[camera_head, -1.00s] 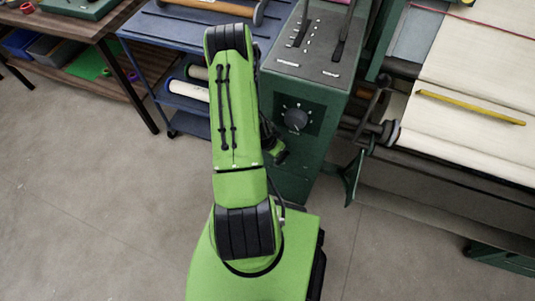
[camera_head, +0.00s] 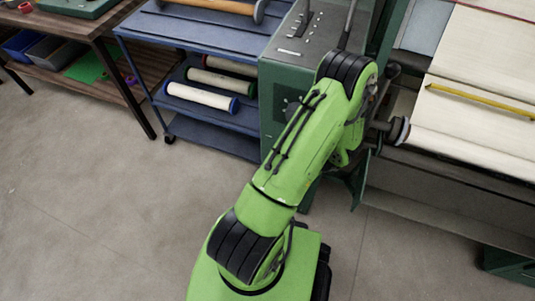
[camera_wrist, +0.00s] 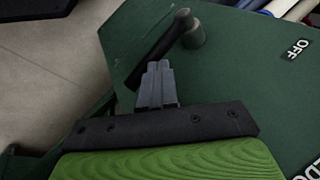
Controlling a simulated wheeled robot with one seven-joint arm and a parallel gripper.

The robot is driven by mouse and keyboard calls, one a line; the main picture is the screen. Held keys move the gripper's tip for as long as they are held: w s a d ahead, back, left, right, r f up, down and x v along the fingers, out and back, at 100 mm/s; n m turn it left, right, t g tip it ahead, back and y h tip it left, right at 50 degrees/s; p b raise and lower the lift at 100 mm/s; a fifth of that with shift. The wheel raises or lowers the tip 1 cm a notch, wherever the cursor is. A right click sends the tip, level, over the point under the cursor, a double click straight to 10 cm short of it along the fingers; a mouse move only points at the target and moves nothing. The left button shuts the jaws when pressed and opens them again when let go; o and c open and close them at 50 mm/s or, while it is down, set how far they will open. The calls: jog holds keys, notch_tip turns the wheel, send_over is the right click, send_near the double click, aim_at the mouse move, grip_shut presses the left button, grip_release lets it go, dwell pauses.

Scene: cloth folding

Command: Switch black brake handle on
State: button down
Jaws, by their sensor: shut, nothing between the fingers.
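In the wrist view, the black brake handle (camera_wrist: 160,42) is a short dark bar on a round grey pivot post, standing out from a dark green panel (camera_wrist: 245,80). A white OFF label (camera_wrist: 299,48) is on the panel to the right of the handle. My gripper (camera_wrist: 157,72) has its grey fingers together and empty. The fingertips are just below the handle in the picture, close to its free end; I cannot tell whether they touch it. In the head view my arm hides the gripper.
In the head view, the green cabinet (camera_head: 283,75) with levers on top stands behind my arm. A blue cart (camera_head: 190,50) with rolls is to its left. A pale work surface (camera_head: 475,65) with a yellow stick (camera_head: 478,101) is right. The floor at left is clear.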

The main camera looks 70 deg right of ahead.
jog(key=shift+s+f+b, duration=0.25)
jog(key=shift+f+b, duration=0.1)
jog(key=shift+f, duration=0.15)
jog(key=shift+s+f+b, duration=0.25)
jog(key=shift+f+b, duration=0.1)
jog(key=shift+f, duration=0.15)
jog(key=shift+s+a+f, duration=0.1)
jog(key=shift+a+f, duration=0.05)
jog(key=shift+s+a+f, duration=0.1)
jog(key=shift+s+f, duration=0.05)
jog(key=shift+f, duration=0.05)
jog(key=shift+r, duration=0.4)
jog(key=r+p, duration=0.1)
jog(key=d+r+p, duration=0.1)
jog(key=r, duration=0.1)
jog(key=shift+d+r+p, duration=0.15)
jog(key=shift+r+p, duration=0.1)
jog(key=shift+p, duration=0.05)
jog(key=s+a+r+p, duration=0.2)
jog(key=s+a+r, duration=0.1)
jog(key=s+r, duration=0.2)
jog(key=s, duration=0.2)
jog(key=shift+s+a+r, duration=0.15)
jog(key=shift+s+a, duration=0.2)
